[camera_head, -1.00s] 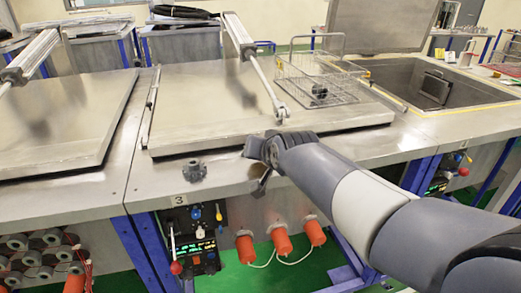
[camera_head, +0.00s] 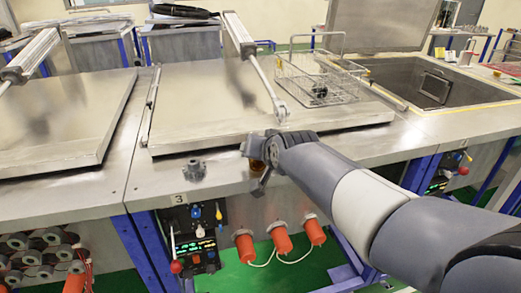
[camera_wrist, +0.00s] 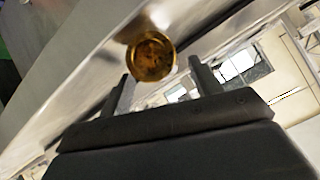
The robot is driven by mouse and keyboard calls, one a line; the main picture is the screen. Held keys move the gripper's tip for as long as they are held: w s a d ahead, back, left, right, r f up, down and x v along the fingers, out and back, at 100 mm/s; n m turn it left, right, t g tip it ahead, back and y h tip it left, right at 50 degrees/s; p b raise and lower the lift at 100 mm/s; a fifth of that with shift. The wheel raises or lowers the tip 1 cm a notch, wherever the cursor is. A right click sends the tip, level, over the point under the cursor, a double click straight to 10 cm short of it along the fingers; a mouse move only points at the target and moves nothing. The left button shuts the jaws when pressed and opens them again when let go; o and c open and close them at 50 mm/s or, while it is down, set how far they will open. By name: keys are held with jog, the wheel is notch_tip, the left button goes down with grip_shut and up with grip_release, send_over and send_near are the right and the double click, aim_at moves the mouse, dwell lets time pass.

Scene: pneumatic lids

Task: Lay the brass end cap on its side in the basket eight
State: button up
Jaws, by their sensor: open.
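The brass end cap (camera_wrist: 151,55) shows in the wrist view as a round golden piece, its circular face towards the camera. It stands beyond and roughly between the fingertips of my open gripper (camera_wrist: 160,78), with a gap seen on at least one side. In the head view the cap (camera_head: 257,169) is a small amber patch at my gripper (camera_head: 262,165), mostly hidden by it, near the front edge of the steel bench. A wire basket (camera_head: 318,85) stands on the steel lid behind, with a dark part (camera_head: 320,91) inside. I cannot read a number on it.
A dark knobbed fitting (camera_head: 194,170) stands on the bench left of my gripper. A pneumatic cylinder (camera_head: 258,78) slants down to the closed lid (camera_head: 200,100). An open tank (camera_head: 450,92) lies at the right. The bench front between fitting and gripper is clear.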

jog(key=shift+s+r, duration=0.1)
jog(key=v, duration=1)
jog(key=shift+s+r+p, duration=0.2)
jog(key=shift+s+p, duration=0.05)
jog(key=shift+p, duration=0.15)
jog(key=shift+w+f, duration=0.1)
jog(key=shift+w, duration=0.05)
jog(key=x, duration=1)
jog(key=shift+f+b, duration=0.15)
jog(key=shift+b, duration=0.25)
jog(key=shift+w+r+p, duration=0.3)
jog(key=shift+r+p, duration=0.15)
jog(key=shift+s+r+p, duration=0.1)
jog(key=shift+r+p, duration=0.5)
jog(key=shift+r, duration=0.1)
